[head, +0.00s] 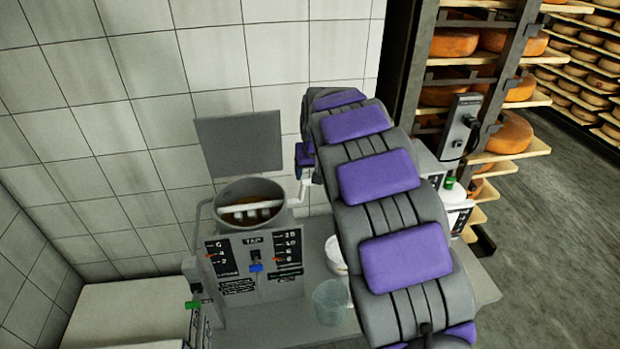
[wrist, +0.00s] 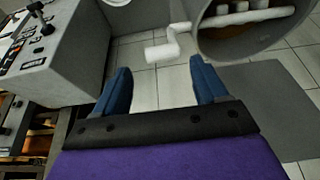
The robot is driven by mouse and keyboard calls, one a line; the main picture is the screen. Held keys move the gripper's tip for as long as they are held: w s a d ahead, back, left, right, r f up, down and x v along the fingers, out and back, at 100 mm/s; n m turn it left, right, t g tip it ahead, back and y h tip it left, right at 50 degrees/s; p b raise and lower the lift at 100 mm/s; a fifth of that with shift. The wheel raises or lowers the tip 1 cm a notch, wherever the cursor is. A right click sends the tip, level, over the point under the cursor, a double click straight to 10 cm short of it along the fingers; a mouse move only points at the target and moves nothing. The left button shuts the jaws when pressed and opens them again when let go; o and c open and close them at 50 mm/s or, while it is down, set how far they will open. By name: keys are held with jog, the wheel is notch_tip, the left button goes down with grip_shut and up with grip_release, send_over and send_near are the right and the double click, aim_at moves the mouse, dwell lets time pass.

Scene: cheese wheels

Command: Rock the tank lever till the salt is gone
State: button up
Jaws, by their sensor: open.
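The round grey tank (head: 250,211) stands open on a panelled unit, with white bars across its mouth and a brownish content below. The tank also shows at the upper right of the wrist view (wrist: 229,47). A white crank-shaped lever (wrist: 168,46) sticks out beside the tank, and it shows in the head view too (head: 306,187). My gripper (wrist: 160,67) is open, its two blue fingers apart. The lever lies ahead of and between the fingertips in the picture; I see no contact. My arm hides part of the tank's right side surroundings. Salt cannot be made out.
The front panel (head: 240,268) has scales, a "TAP" label and a blue knob (head: 256,267). A clear beaker (head: 330,302) and a white bucket (head: 335,254) stand close to my arm. A grey plate (head: 240,143) rises behind the tank. Cheese shelves (head: 505,155) stand at right.

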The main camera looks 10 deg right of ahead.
aim_at(309, 180)
jog(key=x, duration=0.3)
jog(key=shift+w+f, duration=0.15)
jog(key=shift+f, duration=0.05)
jog(key=shift+w+a+f, duration=0.15)
jog(key=shift+a+f, duration=0.15)
jog(key=shift+a, duration=0.3)
jog(key=shift+d, duration=0.5)
jog(key=c, duration=0.5)
jog(key=shift+a, duration=0.25)
jog(key=c, duration=0.4)
grip_shut()
